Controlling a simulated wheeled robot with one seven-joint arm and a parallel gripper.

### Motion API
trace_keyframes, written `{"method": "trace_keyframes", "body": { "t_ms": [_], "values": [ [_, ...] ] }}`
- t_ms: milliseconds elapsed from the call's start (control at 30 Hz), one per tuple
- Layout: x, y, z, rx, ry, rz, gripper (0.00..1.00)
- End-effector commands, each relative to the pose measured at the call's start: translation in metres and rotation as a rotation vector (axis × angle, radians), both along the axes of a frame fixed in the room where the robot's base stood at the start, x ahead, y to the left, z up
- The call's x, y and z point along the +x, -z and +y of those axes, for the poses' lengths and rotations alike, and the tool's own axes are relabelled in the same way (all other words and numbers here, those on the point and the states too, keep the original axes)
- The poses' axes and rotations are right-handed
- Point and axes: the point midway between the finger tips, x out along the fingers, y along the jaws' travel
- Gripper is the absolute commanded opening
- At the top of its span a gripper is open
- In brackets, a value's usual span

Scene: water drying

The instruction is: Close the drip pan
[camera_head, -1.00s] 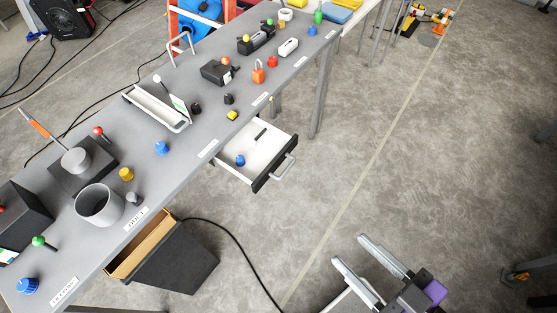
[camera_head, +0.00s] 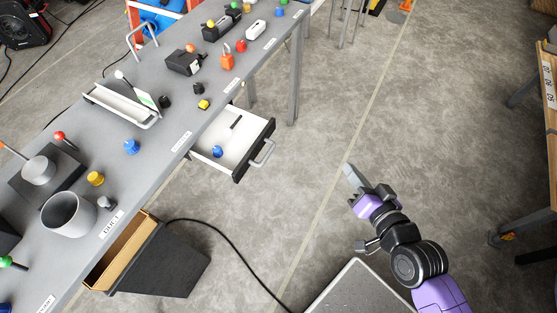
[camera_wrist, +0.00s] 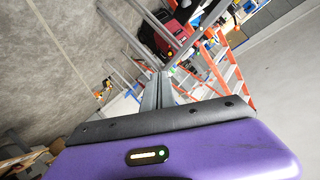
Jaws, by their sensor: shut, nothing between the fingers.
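The drip pan (camera_head: 205,160) is a white drawer with a black front and a light handle (camera_head: 264,153). It is pulled out from under the grey table's front edge, and a blue knob and a small black bar lie inside. My gripper (camera_head: 348,170) is over the floor to the right of the pan, apart from the handle. Its fingers are together and empty. In the wrist view the shut fingers (camera_wrist: 158,90) point toward an orange ladder and table legs; the pan cannot be made out there.
The grey table (camera_head: 150,175) holds a white tray (camera_head: 125,108), a grey cup (camera_head: 68,215) and several small coloured knobs. A black bin (camera_head: 160,262) stands below its front edge, with a black cable on the floor. A wooden-topped bench (camera_head: 535,95) is at the right. Floor between is clear.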

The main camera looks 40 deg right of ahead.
Motion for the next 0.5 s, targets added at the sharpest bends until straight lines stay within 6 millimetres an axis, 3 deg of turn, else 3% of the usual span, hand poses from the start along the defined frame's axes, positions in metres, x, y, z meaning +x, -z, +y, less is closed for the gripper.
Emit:
{"method": "trace_keyframes", "body": {
  "t_ms": [33, 100, 300, 400, 500],
  "values": [
    [0.007, 0.021, -0.018, 0.119, 0.06, -0.026, 0.0],
    [0.014, 0.045, -0.036, 0.311, 0.133, -0.066, 0.0],
    [0.042, 0.095, -0.07, 0.961, 0.292, -0.232, 0.0],
    [0.059, 0.102, -0.071, 1.331, 0.323, -0.313, 0.0],
    [0.072, 0.096, -0.058, 1.696, 0.312, -0.348, 0.0]
  ]
}}
